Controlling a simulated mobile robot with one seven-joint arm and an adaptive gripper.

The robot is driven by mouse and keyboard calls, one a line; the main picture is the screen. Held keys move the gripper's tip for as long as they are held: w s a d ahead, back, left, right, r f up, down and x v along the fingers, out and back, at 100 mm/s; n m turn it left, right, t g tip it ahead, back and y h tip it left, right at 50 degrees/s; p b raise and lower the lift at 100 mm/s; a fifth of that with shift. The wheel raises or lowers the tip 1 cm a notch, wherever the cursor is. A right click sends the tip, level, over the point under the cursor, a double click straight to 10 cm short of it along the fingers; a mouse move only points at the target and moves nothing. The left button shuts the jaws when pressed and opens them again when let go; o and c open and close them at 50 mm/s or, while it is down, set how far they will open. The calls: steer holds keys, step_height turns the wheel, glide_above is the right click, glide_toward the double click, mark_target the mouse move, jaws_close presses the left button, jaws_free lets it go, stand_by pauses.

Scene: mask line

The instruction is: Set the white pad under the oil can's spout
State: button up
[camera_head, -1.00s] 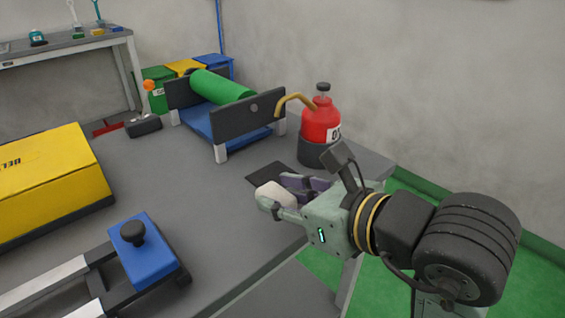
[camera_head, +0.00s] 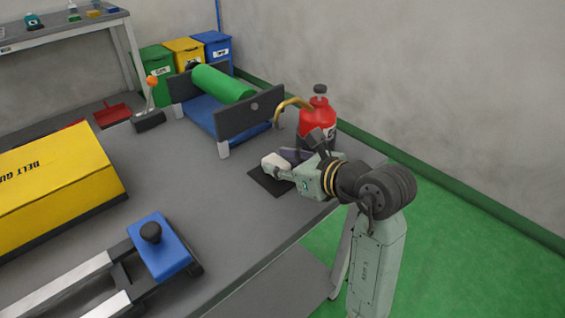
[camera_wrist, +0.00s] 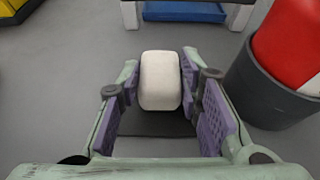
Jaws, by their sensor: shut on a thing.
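The white pad (camera_head: 270,162), a rounded block, is held between the purple-lined fingers of my gripper (camera_head: 281,166). The wrist view shows the pad (camera_wrist: 160,85) between the two fingers, in front of the roller stand. The red oil can (camera_head: 319,117) stands upright in a dark round holder at the back right; my gripper partly hides its lower part. Its brass spout (camera_head: 291,104) curves left toward the stand. The pad is left of the can and lower than the spout tip. I cannot tell whether the pad touches the table.
A dark flat mat (camera_head: 267,185) lies on the grey table (camera_head: 225,205) below and nearer than the pad. The roller stand (camera_head: 243,119) with a green roller (camera_head: 222,83) is just beyond. A yellow box (camera_head: 55,185) and a blue block (camera_head: 163,248) are left.

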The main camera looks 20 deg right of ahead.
steer(key=shift+f, duration=0.25)
steer(key=shift+f+b, duration=0.25)
steer(key=shift+b, duration=0.1)
steer(key=o, duration=1)
steer(key=shift+r, duration=0.1)
steer(key=shift+o, duration=0.2)
steer(key=shift+r+p, duration=0.1)
steer(key=shift+p, duration=0.2)
steer(key=shift+s+d+r, duration=0.1)
steer(key=shift+s+r, duration=0.05)
steer(key=b+v, duration=0.2)
steer(key=v, duration=0.9)
steer(key=shift+s, duration=0.35)
